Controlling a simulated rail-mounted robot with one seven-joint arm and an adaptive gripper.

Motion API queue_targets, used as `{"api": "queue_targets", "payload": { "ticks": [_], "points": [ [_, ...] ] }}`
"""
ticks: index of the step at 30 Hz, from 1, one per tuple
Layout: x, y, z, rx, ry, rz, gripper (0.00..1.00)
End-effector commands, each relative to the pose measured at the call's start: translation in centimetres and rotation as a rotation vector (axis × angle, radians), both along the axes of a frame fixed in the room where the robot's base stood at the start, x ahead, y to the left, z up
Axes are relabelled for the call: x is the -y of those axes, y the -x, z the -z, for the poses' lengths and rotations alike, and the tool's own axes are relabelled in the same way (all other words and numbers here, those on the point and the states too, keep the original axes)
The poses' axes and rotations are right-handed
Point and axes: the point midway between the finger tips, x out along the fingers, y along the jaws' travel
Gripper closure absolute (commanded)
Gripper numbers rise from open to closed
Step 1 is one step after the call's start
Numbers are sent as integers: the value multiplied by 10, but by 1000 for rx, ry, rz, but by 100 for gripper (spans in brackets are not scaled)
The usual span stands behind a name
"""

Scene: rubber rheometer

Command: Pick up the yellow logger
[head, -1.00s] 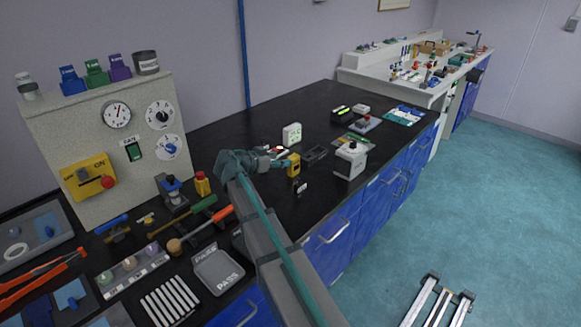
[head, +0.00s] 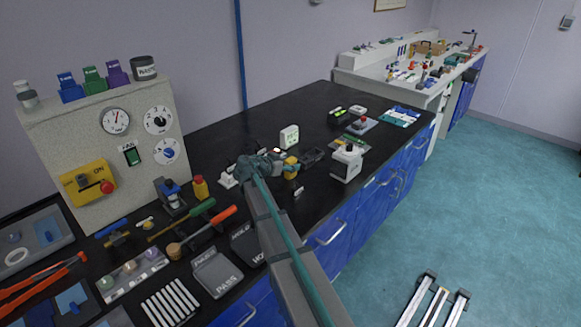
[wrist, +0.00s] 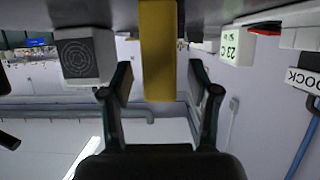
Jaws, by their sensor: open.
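The yellow logger (head: 291,168) stands on the black bench, partly hidden by my gripper in the head view. In the wrist view the logger (wrist: 158,50) is an upright yellow block with the bench along the top of the picture. My gripper (wrist: 160,78) is open, with one finger on each side of the logger. A gap shows between the logger and each finger, so neither appears to touch it. In the head view my gripper (head: 279,166) reaches in low from the left.
A white display reading 23 C (wrist: 237,47) stands close by, also seen in the head view (head: 289,136). A DOCK sign (wrist: 303,80) shows in the wrist view.

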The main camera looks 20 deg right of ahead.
Motion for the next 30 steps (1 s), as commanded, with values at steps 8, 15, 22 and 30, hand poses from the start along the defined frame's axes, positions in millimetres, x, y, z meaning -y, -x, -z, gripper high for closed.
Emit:
{"api": "queue_targets", "payload": {
  "ticks": [8, 15, 22, 30],
  "points": [
    [10, -4, 5, -1, 0, -1, 40],
    [10, -4, 5, -1, 0, -1, 68],
    [10, -4, 5, -1, 0, -1, 100],
    [10, -4, 4, -1, 0, -1, 100]
  ]
}}
